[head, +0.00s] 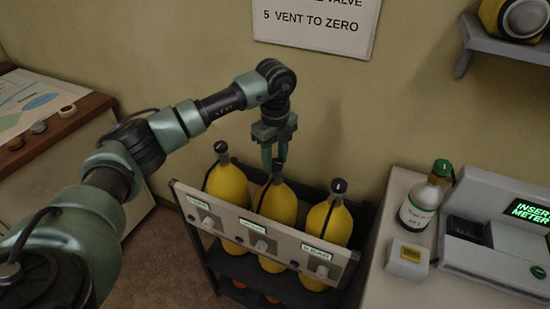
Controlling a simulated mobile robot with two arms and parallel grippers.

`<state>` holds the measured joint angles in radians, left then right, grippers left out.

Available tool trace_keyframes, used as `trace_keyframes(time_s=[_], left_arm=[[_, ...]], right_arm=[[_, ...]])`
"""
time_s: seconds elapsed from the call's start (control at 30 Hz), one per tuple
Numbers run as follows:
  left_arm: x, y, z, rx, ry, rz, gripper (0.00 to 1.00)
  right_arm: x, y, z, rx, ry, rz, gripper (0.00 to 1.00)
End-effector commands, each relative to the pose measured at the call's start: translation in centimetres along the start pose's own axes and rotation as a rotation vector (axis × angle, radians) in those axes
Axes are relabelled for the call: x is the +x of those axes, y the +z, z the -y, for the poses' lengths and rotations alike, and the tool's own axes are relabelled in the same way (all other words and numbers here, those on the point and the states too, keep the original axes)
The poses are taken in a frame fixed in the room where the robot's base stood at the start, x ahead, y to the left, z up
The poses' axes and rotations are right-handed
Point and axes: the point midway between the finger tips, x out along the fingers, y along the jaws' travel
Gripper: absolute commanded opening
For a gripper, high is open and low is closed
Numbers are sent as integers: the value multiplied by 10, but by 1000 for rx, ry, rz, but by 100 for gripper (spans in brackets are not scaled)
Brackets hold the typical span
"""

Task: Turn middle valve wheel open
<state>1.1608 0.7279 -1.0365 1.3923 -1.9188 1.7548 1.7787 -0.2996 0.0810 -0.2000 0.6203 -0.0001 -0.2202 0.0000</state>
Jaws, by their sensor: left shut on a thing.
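Three yellow cylinders with dark tops stand side by side in a dark rack. The middle cylinder (276,204) stands upright between the left cylinder (228,183) and the right cylinder (333,222). My left gripper (275,165) reaches down from above to the top of the middle cylinder. Its fingers are shut on the middle valve wheel, which they largely hide. I cannot tell how far the wheel is turned. The left cylinder's top (221,148) and the right cylinder's top (338,186) are free. My right gripper is not in view.
A labelled front panel (285,249) with knobs runs across the rack. To the right, a counter holds a green-capped bottle (424,197), a small box (407,258) and a console with a green display (530,211). A wooden desk (85,108) stands at left. The wall is close behind.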

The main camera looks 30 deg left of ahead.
Motion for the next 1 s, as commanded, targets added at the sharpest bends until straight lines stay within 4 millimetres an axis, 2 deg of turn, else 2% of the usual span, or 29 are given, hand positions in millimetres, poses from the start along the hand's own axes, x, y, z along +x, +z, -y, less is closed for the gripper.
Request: trace_keyframes(time_s=[0.2, 0.23, 0.3, 0.67, 0.77, 1.0], left_arm=[[-4, 2, 2, -5, -8, 3, 0], [-4, 2, 2, -5, -8, 3, 40], [-3, 2, 2, -4, -8, 3, 59], [-4, 1, 1, -1, -4, 1, 59], [-14, 1, 1, -1, -5, 1, 59], [-55, 1, 1, -2, -8, 2, 59]], right_arm=[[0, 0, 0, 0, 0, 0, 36], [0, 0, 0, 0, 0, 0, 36], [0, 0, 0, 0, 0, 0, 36], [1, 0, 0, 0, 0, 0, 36], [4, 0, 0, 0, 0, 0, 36], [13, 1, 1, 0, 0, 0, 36]])
